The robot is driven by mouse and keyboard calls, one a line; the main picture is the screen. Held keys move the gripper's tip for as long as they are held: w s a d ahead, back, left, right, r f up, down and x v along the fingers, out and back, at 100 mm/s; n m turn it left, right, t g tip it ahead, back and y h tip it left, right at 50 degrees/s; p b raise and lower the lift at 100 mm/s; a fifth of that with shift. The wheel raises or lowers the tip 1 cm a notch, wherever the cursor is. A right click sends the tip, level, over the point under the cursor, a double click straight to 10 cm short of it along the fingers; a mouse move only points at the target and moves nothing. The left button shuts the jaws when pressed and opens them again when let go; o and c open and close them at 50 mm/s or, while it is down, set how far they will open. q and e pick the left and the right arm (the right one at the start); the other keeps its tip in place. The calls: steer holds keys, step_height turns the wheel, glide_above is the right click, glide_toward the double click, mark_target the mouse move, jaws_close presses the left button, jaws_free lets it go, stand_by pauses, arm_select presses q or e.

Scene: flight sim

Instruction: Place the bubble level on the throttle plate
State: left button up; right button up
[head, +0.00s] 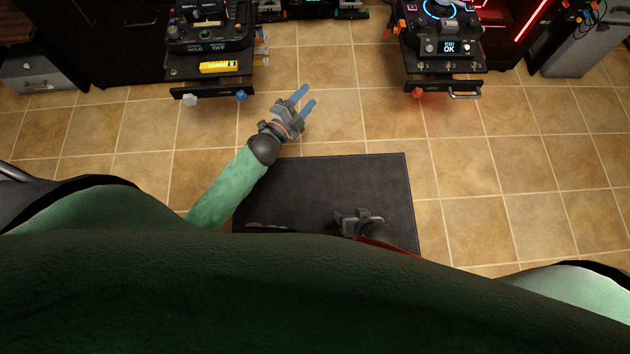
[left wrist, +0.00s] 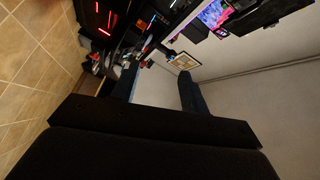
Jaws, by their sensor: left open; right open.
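A yellow bar that looks like the bubble level (head: 219,67) lies on the front part of the left console (head: 185,72) in the head view. I cannot tell for sure which surface is the throttle plate. My left gripper (head: 303,100) is open and empty over the floor, right of and nearer than the left console. Its two fingers show apart in the left wrist view (left wrist: 158,88), with nothing between them. My right gripper (head: 345,220) is open, low over the dark mat, partly hidden by my own body.
A right console (head: 445,65) with a lit dial and a small screen stands across a gap of tiled floor. Knobs (head: 241,96) and a handle (head: 465,93) stick out from the console fronts. A dark mat (head: 340,180) lies below me. The floor between the consoles is clear.

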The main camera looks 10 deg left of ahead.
arm_select(q)
steer(key=shift+s+d+f+n+g+y, duration=1.4)
steer(key=shift+s+f+n+g, duration=2.35)
steer(key=shift+s, duration=3.15)
steer(key=shift+s+d+f+n+g+y, duration=0.6)
steer(key=shift+s+d+f+n+g, duration=1.7)
steer(key=shift+s+f+n, duration=3)
steer(key=s+a+r+p, duration=0.1)
steer(key=a+r+p, duration=0.1)
steer(key=r, duration=0.6)
steer(key=s+a+r+m+g+y+p, duration=0.1)
steer(key=s+a+r+p, duration=0.1)
steer(key=r, duration=0.7)
steer(key=s+a+r+g+p, duration=0.1)
steer(key=a+r+p, duration=0.3)
steer(key=r, duration=0.4)
steer(key=shift+s+r+m+y+p, duration=0.35)
steer(key=shift+r+y+p, duration=0.05)
steer(key=shift+p, duration=0.4)
arm_select(e)
steer(key=s+d+r+g+h, duration=0.1)
steer(key=d+r, duration=0.3)
steer(key=r, duration=0.9)
steer(key=s+d+r+g+h, duration=0.1)
steer(key=d+r, duration=0.3)
steer(key=r, duration=0.8)
steer(key=shift+s+d+r+g, duration=0.2)
steer(key=shift+s+r+g, duration=0.2)
steer(key=shift+s+g, duration=0.4)
